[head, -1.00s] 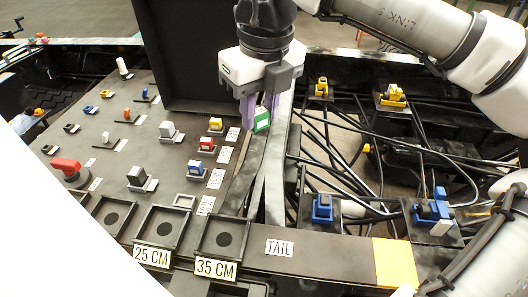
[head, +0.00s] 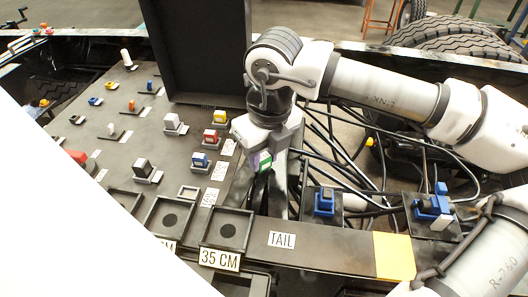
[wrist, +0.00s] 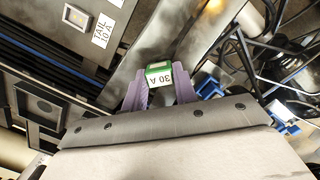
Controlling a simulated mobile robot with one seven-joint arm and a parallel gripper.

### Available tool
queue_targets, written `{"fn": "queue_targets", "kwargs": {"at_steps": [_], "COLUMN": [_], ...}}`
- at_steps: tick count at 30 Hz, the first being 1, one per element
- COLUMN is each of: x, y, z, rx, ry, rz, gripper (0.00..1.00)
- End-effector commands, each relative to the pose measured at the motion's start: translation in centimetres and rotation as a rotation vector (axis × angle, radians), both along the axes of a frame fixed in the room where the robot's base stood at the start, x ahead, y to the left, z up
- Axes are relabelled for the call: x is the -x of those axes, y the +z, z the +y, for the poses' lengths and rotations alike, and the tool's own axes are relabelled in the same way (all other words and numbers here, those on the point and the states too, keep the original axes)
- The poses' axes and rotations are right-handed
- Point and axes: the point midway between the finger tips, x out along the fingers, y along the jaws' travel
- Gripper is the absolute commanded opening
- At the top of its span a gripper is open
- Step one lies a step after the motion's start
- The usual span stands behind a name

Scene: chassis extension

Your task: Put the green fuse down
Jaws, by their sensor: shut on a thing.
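The green fuse (head: 262,160) is between the purple fingers of my gripper (head: 260,162), above the gap just right of the fuse panel. In the wrist view the fuse (wrist: 158,70) shows a white "30 A" label, and the fingers of my gripper (wrist: 160,90) close on it from both sides. The fuse is tilted in the head view. It appears held in the air, clear of the panel (head: 170,185).
Yellow (head: 219,117), red (head: 210,137) and blue (head: 200,161) fuses stand on the panel, with an empty slot (head: 188,193) nearer. Cables and blue connectors (head: 324,202) fill the right side. A black lid stands behind.

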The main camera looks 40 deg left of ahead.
Motion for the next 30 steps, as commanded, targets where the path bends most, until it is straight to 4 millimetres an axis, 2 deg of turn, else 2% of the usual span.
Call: {"fn": "queue_targets", "kwargs": {"at_steps": [5, 6, 10, 18, 23, 26, 30], "x": [0.0, 0.0, 0.0, 0.0, 0.0, 0.0, 0.1], "y": [-0.4, -0.3, -0.2, -0.2, 0.5, 2.1, 5.3], "z": [0.0, 0.0, 0.0, 0.0, 0.0, -0.2, -0.6], "rx": [0.0, 0.0, 0.0, 0.0, -0.001, -0.001, -0.002], "ry": [0.0, 0.0, 0.0, 0.0, -0.001, -0.002, -0.003], "rz": [0.0, 0.0, 0.0, 0.0, -0.001, -0.003, -0.003], "gripper": [0.07, 0.32, 0.49, 0.5, 0.5, 0.5, 0.5]}}
